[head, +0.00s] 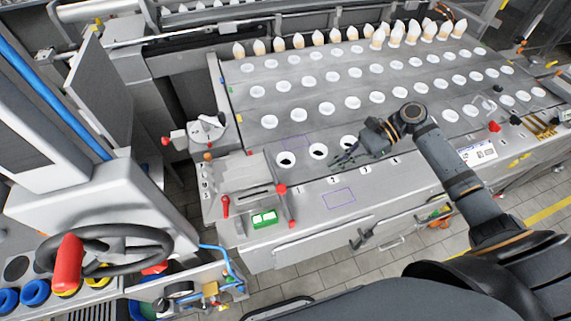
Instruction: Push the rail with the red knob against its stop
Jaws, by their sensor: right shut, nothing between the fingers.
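A machine table (325,190) fills the middle of the head view. Several red knobs show on it. One red knob (281,189) sits at the front left beside a slotted plate, with a thin bar running down from it. Another red knob (494,126) is at the right end, and a red-handled lever (225,204) stands at the left. I cannot tell which one belongs to the rail, and no stop is clearly visible. My right gripper (340,159) is shut and empty over the front row of holes, right of the front-left knob and apart from it. My left gripper is not in view.
White cone tips (318,38) stand along the back row, with rows of white-rimmed holes (327,109) in front. A green switch box (264,218) is at the front left. A handwheel (105,247) with a red grip stands at lower left.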

